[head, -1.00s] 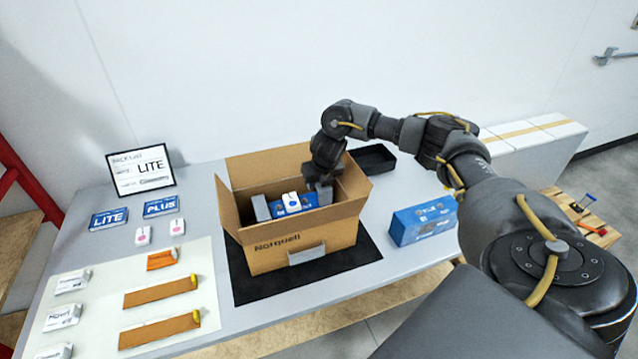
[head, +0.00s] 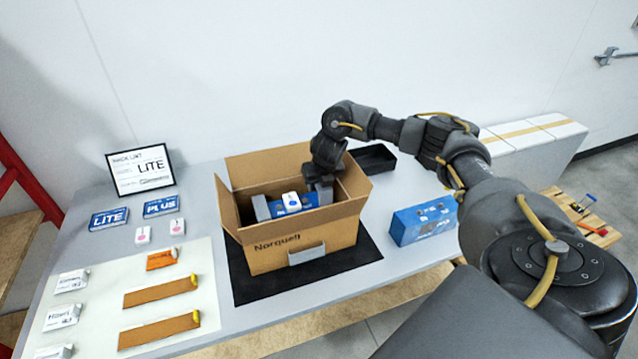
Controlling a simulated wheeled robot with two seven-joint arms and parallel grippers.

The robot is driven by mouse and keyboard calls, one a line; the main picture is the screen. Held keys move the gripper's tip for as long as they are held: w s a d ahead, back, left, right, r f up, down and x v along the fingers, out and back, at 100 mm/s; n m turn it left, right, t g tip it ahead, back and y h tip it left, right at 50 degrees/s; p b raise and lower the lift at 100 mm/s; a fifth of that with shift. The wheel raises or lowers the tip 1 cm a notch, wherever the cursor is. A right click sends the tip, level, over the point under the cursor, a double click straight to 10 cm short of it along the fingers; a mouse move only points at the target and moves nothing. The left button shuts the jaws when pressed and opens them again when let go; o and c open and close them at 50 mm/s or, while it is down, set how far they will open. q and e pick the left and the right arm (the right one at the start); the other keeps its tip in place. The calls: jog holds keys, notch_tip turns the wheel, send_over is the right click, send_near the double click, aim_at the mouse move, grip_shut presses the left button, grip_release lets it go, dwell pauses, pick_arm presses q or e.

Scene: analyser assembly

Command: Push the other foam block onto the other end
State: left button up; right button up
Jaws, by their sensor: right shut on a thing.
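The open cardboard box (head: 275,256) stands on a black mat, its flaps raised. Inside lies a blue analyser (head: 308,200) with a white piece (head: 291,200) on it. A grey foam block (head: 261,208) is at its left end. Another grey foam block (head: 324,193) is at its right end, partly hidden by my right gripper. My right gripper (head: 320,180) reaches down into the box from the right, shut on that right foam block. Its fingertips are mostly hidden. My left gripper is not in view.
A blue unit (head: 424,221) stands on the table right of the box. A black tray (head: 373,159) is behind the box. A LITE sign (head: 141,170), small cards and a pale mat (head: 95,299) with brown strips are on the left.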

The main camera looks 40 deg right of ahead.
jog(key=shift+f+b, duration=0.7)
jog(key=shift+f, duration=0.35)
dwell(0.7)
jog(key=o, duration=1)
jog(key=shift+s, duration=0.15)
jog(key=shift+o, duration=0.2)
jog(key=shift+a, duration=0.1)
jog(key=shift+w+r+p, duration=0.25)
jog(key=shift+r+p, duration=0.8)
jog(key=shift+r, duration=0.05)
jog(key=shift+s+r+p, duration=0.1)
jog(key=shift+r+p, duration=1.95)
jog(key=shift+r, duration=0.45)
jog(key=shift+f, duration=0.1)
